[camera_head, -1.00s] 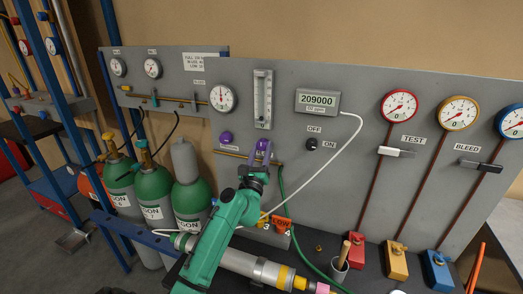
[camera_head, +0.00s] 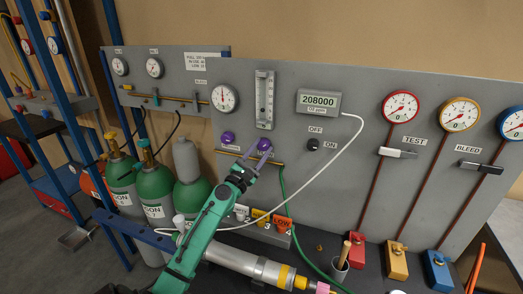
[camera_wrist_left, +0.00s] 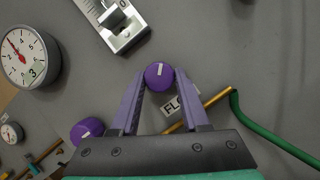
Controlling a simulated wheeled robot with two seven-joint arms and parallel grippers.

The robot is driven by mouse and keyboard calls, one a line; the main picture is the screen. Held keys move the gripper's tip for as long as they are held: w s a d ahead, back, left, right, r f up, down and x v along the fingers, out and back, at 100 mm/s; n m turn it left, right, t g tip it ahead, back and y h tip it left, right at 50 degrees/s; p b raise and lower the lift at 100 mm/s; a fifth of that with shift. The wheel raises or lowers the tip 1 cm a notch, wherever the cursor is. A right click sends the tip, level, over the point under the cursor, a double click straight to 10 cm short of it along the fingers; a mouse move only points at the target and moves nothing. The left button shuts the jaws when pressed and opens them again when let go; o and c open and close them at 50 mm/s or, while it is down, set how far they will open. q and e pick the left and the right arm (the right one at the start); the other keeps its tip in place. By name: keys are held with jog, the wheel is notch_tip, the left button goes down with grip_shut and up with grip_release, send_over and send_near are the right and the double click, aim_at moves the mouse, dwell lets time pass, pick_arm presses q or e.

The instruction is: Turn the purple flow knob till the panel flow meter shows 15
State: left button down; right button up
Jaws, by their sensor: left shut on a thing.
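The purple flow knob (camera_wrist_left: 159,75) sits between the fingertips of my left gripper (camera_wrist_left: 160,80) in the left wrist view, beside a partly covered "FLO" label. The fingers touch it from both sides. In the head view the flow knob (camera_head: 265,145) is at the fingertips of my left gripper (camera_head: 258,154), below the flow meter (camera_head: 265,100). The flow meter is a clear vertical tube with a scale; its reading is too small to tell. Its lower end also shows in the left wrist view (camera_wrist_left: 122,25). My right gripper is not in view.
A second purple knob (camera_head: 228,137) is to the left of the flow knob. A brass pipe (camera_wrist_left: 215,100) and green hose (camera_wrist_left: 265,140) run close by. Green cylinders (camera_head: 156,190) stand at left.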

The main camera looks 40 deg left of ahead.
pick_arm(q)
jog(key=m+h, duration=0.1)
jog(key=m, duration=0.1)
jog(key=m+h, duration=0.1)
jog(key=m, duration=0.2)
jog(key=shift+a+g, duration=0.15)
jog(key=shift+g, duration=0.25)
jog(key=m, duration=0.2)
jog(key=m+g+h, duration=0.1)
jog(key=m, duration=0.1)
jog(key=shift+r+h, duration=0.15)
jog(key=shift+h, duration=0.15)
jog(key=m, duration=0.2)
jog(key=m+g+p, duration=0.1)
jog(key=m, duration=0.1)
jog(key=shift+r+h, duration=0.2)
jog(key=shift+h, duration=0.1)
jog(key=shift+m+g+p, duration=0.9)
jog(key=shift+m+p, duration=0.2)
jog(key=shift+m, duration=0.3)
jog(key=shift+f, duration=0.1)
jog(key=shift+c, duration=2)
grip_release()
